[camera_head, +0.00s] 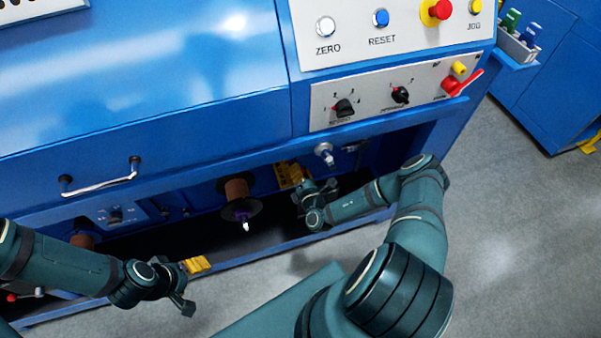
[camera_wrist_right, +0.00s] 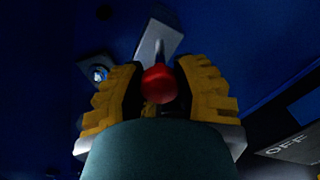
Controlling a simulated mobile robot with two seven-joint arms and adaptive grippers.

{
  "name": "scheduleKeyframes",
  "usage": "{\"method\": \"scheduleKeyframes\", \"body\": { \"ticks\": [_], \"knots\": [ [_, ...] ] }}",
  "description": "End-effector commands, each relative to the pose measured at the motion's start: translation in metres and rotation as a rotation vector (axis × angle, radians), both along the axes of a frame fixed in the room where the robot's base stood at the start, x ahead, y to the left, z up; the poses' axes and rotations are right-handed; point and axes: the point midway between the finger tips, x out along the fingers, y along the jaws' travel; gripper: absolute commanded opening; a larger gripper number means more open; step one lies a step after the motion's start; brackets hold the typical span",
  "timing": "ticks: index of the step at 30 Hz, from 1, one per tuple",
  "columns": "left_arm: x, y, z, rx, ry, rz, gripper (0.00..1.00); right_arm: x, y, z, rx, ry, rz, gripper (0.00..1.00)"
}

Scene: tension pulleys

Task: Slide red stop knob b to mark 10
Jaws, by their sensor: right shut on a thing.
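A red stop knob (camera_wrist_right: 159,84) shows as a round ball in the right wrist view, in front of a pale metal bar (camera_wrist_right: 158,42). My right gripper (camera_wrist_right: 159,92) has its yellow ridged fingers on both sides of the knob and is shut on it. In the head view my right gripper (camera_head: 291,174) reaches into the dark opening under the blue machine, and the knob is hidden there. My left gripper (camera_head: 192,287) is open and empty in front of the machine's lower edge.
A brown spool (camera_head: 237,190) sits in the opening left of my right gripper. A selector panel (camera_head: 390,93) with black knobs and a red lever (camera_head: 463,83) overhangs above. A handle (camera_head: 100,183) is at the left. The grey floor (camera_head: 500,230) at the right is clear.

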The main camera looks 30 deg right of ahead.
Motion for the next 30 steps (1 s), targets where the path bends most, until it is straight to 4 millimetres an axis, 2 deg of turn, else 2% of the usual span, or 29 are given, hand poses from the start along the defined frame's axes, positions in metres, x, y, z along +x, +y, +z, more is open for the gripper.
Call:
{"method": "scheduleKeyframes", "body": {
  "ticks": [2,3,5,17,20,30],
  "knots": [
    [0.0,0.0,0.0,0.0,-0.001,0.0,0.7,0.0,-0.002,0.002,-0.003,-0.004,-0.005,0.0],
    [0.0,0.0,0.0,0.0,-0.001,0.0,0.7,0.0,-0.002,0.002,-0.003,-0.004,-0.005,0.47],
    [0.0,0.0,0.0,0.0,-0.001,0.0,0.7,0.0,-0.002,0.001,-0.002,-0.004,-0.004,0.65],
    [0.001,0.0,0.0,0.0,-0.001,-0.001,0.7,-0.005,0.001,0.0,0.001,-0.001,-0.001,0.65],
    [0.001,0.0,0.0,0.0,-0.001,-0.001,0.7,-0.017,0.003,0.0,0.001,0.0,-0.001,0.65],
    [0.0,0.0,0.0,0.0,-0.001,-0.001,0.7,-0.083,0.019,0.0,0.002,0.0,-0.003,0.65]
  ]
}}
